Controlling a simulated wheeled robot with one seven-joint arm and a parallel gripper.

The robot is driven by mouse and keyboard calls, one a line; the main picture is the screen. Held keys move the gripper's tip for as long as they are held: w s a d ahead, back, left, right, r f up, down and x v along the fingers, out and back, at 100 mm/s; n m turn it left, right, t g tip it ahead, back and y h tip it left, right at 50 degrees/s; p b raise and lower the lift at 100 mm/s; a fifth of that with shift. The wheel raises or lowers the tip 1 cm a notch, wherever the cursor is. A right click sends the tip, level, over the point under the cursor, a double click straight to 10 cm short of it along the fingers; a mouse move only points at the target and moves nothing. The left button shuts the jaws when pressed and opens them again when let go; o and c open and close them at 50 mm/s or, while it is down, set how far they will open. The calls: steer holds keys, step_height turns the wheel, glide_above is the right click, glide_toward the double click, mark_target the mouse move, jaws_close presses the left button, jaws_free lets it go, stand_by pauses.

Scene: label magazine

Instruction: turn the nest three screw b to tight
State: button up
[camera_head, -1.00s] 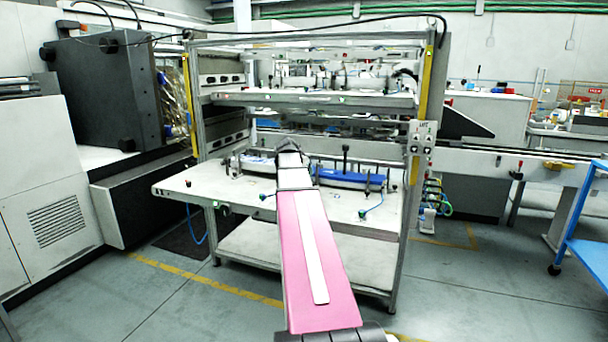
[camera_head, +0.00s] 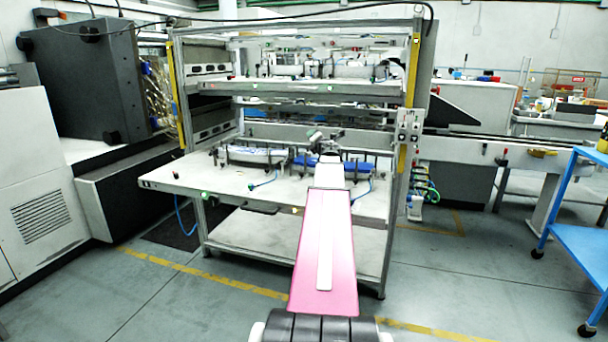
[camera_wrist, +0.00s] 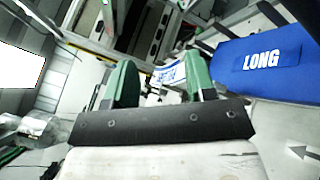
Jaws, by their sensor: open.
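My gripper (camera_wrist: 159,64) shows in the wrist view with two green fingers spread apart and nothing visibly held between them. In the head view its dark end (camera_head: 328,142) is above the right part of the frame's worktable (camera_head: 220,185), near the blue label stack (camera_head: 305,162). In the wrist view that blue block (camera_wrist: 258,58), marked LONG, lies to the right of the fingers. A blue-and-white block (camera_wrist: 170,73) shows beyond and between the fingers; it is partly hidden. I cannot make out which part is nest three or its screw b.
The metal frame's upright (camera_head: 409,110) stands right of my arm, with an upper shelf (camera_head: 320,88) above the worktable. A second label stack (camera_head: 255,155) lies on the left. Blue hoses hang near the table. A blue cart (camera_head: 575,235) stands at the right; the table's front left is clear.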

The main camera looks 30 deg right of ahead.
step_height(320, 180, down, 4)
steer(key=s+n+g+y, duration=0.15)
steer(key=n+y, duration=0.25)
steer(key=n, duration=0.4)
steer(key=n+g+y, duration=0.4)
steer(key=n+y, duration=0.1)
steer(key=n, duration=0.4)
glide_toward(302, 173)
steer(key=x, duration=0.9)
steer(key=shift+d, duration=0.1)
steer(key=c, duration=0.9)
